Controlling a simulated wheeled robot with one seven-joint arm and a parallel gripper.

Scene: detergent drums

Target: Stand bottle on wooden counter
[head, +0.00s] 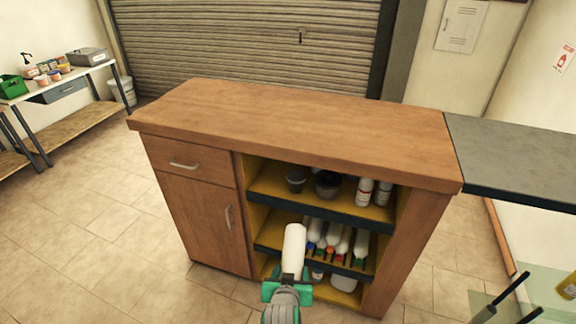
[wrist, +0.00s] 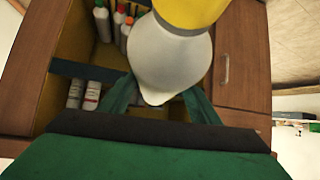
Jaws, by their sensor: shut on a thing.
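My gripper (head: 288,280) is shut on a white bottle (head: 294,243), in front of the counter's open shelves. In the wrist view my gripper's two fingers (wrist: 160,100) lie either side of the bottle (wrist: 168,60), which has a rounded white end towards me and a yellow part beyond. Its far end is cut off by the frame edge there. The wooden counter (head: 300,125) has a bare brown top, above and behind the held bottle in the head view.
Shelves under the counter hold dark tubs (head: 327,184), white bottles (head: 364,191) and several lying bottles (head: 335,238). A drawer and door (head: 200,215) are on the left. A grey worktop (head: 515,158) adjoins at right. The counter top is clear.

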